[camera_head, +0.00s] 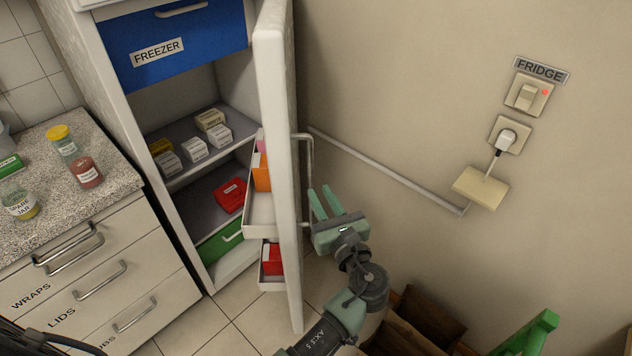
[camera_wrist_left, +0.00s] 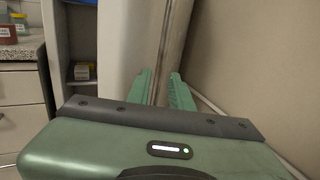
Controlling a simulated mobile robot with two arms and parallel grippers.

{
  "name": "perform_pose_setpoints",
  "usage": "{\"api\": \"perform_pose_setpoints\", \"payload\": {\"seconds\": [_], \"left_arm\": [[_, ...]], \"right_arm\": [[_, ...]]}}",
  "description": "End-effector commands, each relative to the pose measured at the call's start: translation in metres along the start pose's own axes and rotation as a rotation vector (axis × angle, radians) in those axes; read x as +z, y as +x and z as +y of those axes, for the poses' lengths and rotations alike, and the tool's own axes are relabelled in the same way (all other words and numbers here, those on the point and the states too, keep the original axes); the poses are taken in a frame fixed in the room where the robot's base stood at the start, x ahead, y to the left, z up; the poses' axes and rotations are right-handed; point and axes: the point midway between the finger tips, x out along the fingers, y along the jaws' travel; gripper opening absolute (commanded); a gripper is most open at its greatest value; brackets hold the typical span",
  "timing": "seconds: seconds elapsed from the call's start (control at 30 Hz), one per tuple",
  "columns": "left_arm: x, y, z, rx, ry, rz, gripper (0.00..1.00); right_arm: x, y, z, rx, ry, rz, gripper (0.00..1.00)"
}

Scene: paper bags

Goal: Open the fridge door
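The white fridge door (camera_head: 275,120) stands open. It is swung out from the cabinet and seen nearly edge-on, with the shelves inside in view. Its metal handle (camera_head: 309,158) is on the face toward the right wall. My left gripper (camera_head: 324,202) is beside the lower part of the handle, its two green fingers apart and pointing up. In the left wrist view the handle (camera_wrist_left: 164,60) runs up between the open fingertips (camera_wrist_left: 160,84). I cannot tell whether either finger touches it. My right gripper is not in view.
Door bins (camera_head: 259,216) hold orange and red packs, and small boxes (camera_head: 194,149) stand on the fridge shelf. A counter with drawers (camera_head: 95,285) is at the left. The beige wall (camera_head: 400,100) is close on the right. Brown boxes (camera_head: 420,322) are at the bottom.

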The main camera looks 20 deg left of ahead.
Motion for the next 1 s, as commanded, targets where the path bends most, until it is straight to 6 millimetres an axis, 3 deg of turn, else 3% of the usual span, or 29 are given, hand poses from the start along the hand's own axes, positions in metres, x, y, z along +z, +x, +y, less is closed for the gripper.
{"api": "perform_pose_setpoints", "payload": {"seconds": [0.3, 0.4, 0.43, 0.57, 0.67, 0.77, 0.8, 0.9, 1.0], "left_arm": [[0.0, -0.005, 0.0, 0.0, -0.001, 0.0, 0.21], [-0.005, -0.005, 0.001, -0.004, 0.001, 0.006, 0.0], [-0.011, -0.004, 0.002, -0.008, 0.003, 0.014, 0.0], [-0.066, 0.0, 0.012, -0.052, 0.006, 0.097, 0.0], [-0.125, 0.001, 0.028, -0.094, -0.007, 0.197, 0.0], [-0.183, -0.002, 0.05, -0.123, -0.033, 0.302, 0.0], [-0.196, 0.008, 0.074, -0.152, 0.076, 0.258, 0.0], [-0.211, 0.023, 0.119, -0.231, 0.335, 0.171, 0.0], [-0.202, 0.034, 0.149, -0.292, 0.614, 0.038, 0.0]], "right_arm": [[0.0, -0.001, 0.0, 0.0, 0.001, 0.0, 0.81], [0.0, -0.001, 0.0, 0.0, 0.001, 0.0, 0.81], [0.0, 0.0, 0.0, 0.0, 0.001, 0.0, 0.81], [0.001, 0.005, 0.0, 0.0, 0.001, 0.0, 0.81], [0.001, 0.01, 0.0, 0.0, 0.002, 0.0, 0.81], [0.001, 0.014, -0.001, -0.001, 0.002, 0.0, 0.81], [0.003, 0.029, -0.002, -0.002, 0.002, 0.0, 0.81], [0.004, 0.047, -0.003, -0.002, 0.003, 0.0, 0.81], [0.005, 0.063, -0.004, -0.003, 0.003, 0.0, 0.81]]}}
